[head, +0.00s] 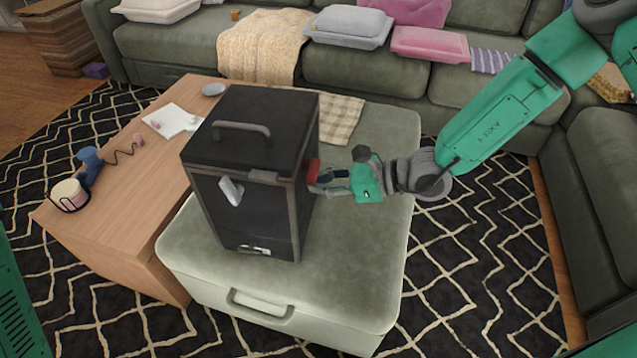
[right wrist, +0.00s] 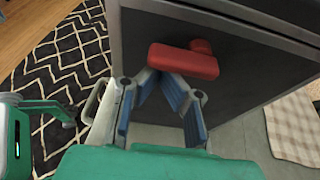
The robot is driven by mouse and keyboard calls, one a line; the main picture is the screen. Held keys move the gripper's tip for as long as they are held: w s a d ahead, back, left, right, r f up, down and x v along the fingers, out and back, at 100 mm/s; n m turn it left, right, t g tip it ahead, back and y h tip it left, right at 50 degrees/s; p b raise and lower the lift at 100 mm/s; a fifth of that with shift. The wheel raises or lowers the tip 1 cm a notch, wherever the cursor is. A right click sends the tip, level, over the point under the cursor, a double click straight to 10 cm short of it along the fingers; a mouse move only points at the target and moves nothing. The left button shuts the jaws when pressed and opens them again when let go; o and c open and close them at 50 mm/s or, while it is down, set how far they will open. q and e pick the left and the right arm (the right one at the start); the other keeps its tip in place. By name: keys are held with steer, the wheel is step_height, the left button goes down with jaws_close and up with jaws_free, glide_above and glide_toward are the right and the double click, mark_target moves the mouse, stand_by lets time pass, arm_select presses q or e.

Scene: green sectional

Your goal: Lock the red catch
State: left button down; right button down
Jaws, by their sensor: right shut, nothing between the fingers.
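A black box (head: 240,150) with a top handle stands on the green ottoman (head: 375,225). The red catch (head: 313,171) is on the box's right side, near its upper front edge. In the right wrist view the red catch (right wrist: 183,61) lies as a horizontal bar with a round knob at its upper right. My right gripper (head: 318,186) is shut and empty beside that side. In the right wrist view its fingertips (right wrist: 164,78) are close below the bar; I cannot tell whether they touch it. My left gripper is not in view.
A silver lever (head: 231,190) is on the box's front. A checked cloth (head: 340,115) lies behind the box. The ottoman's right part is clear.

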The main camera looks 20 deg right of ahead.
steer(key=shift+d+m, duration=0.4)
steer(key=shift+d, duration=0.15)
steer(key=shift+s+a+r+m+g+y+p, duration=0.1)
steer(key=shift+a+r+m+g+y+p, duration=0.2)
steer(key=shift+a+g+p, duration=0.2)
steer(key=shift+s+d+r+m+g+y+p, duration=0.1)
steer(key=shift+d+r+m+g+y+p, duration=0.2)
steer(key=shift+m+p, duration=0.6)
steer(key=m, duration=0.1)
steer(key=r+m+g+y, duration=0.1)
steer(key=m+p, duration=0.1)
steer(key=m, duration=0.1)
steer(key=shift+a+r+g+y, duration=0.15)
steer(key=shift+r+g+y, duration=0.15)
steer(key=shift+y, duration=0.1)
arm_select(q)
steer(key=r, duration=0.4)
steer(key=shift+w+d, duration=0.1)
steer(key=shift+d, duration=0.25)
arm_select(e)
steer(key=m, duration=0.1)
steer(key=m+y, duration=0.1)
steer(key=m, duration=0.1)
steer(key=r+m, duration=0.1)
steer(key=shift+w+d+r+m+g+y, duration=0.1)
steer(key=shift+w+d+m+g+y, duration=0.2)
steer(key=shift+w+y, duration=0.1)
